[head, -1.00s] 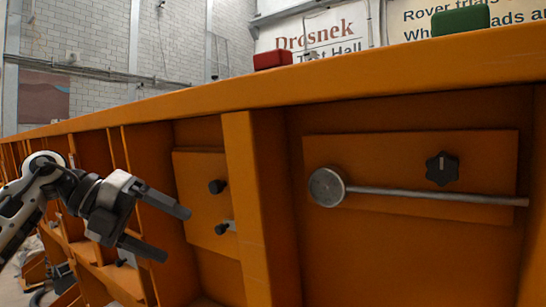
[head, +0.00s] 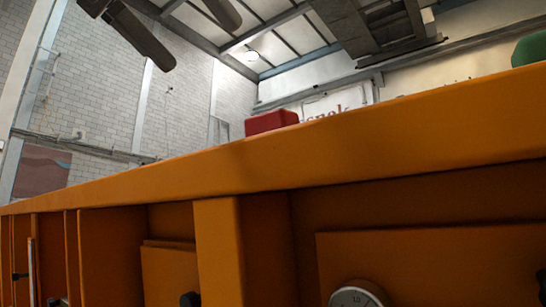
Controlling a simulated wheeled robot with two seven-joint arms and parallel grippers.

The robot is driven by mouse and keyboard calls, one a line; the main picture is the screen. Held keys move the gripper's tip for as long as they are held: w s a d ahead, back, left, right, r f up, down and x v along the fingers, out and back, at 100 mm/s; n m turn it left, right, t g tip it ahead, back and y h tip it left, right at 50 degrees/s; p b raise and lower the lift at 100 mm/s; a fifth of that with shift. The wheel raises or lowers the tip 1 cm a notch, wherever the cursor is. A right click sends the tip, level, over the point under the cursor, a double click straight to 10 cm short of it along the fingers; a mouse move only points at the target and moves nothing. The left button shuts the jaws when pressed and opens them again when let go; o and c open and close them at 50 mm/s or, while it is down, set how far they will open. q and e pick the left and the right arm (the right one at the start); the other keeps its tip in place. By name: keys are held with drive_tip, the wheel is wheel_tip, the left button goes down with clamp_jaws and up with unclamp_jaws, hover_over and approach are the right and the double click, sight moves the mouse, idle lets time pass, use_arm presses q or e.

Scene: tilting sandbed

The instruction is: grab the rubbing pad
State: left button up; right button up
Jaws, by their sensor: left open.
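A red block (head: 271,121) sits on the top edge of the orange sandbed wall (head: 330,155), near the middle of the head view. A green rounded object (head: 530,49) sits on the same edge at the far right, cut off by the frame. I cannot tell whether either is the rubbing pad. My left gripper (head: 200,42) is at the top left, above and left of the red block in the picture. Its two dark fingers are apart with nothing between them, and the rest of it is out of frame. My right gripper is not in view.
Below the edge, the orange wall has upright ribs (head: 219,250) and recessed panels. A round dial gauge (head: 358,295) and a dark knob (head: 190,299) show at the bottom. Open air lies between my left gripper and the edge.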

sight(264, 114)
use_arm(q)
drive_tip(key=x, duration=0.9)
drive_tip(key=shift+s+d+r+p, duration=0.15)
drive_tip(key=shift+s+d+p, duration=0.15)
drive_tip(key=shift+d+p, duration=0.1)
drive_tip(key=shift+w+d, duration=0.25)
drive_tip(key=shift+w, duration=0.15)
drive_tip(key=p+x, duration=0.1)
drive_tip(key=x, duration=0.3)
drive_tip(key=shift+w+d+f, duration=0.1)
drive_tip(key=shift+w+f, duration=0.1)
drive_tip(key=shift+w+d+f, duration=0.1)
drive_tip(key=shift+w+f, duration=0.05)
drive_tip(key=c, duration=1.1)
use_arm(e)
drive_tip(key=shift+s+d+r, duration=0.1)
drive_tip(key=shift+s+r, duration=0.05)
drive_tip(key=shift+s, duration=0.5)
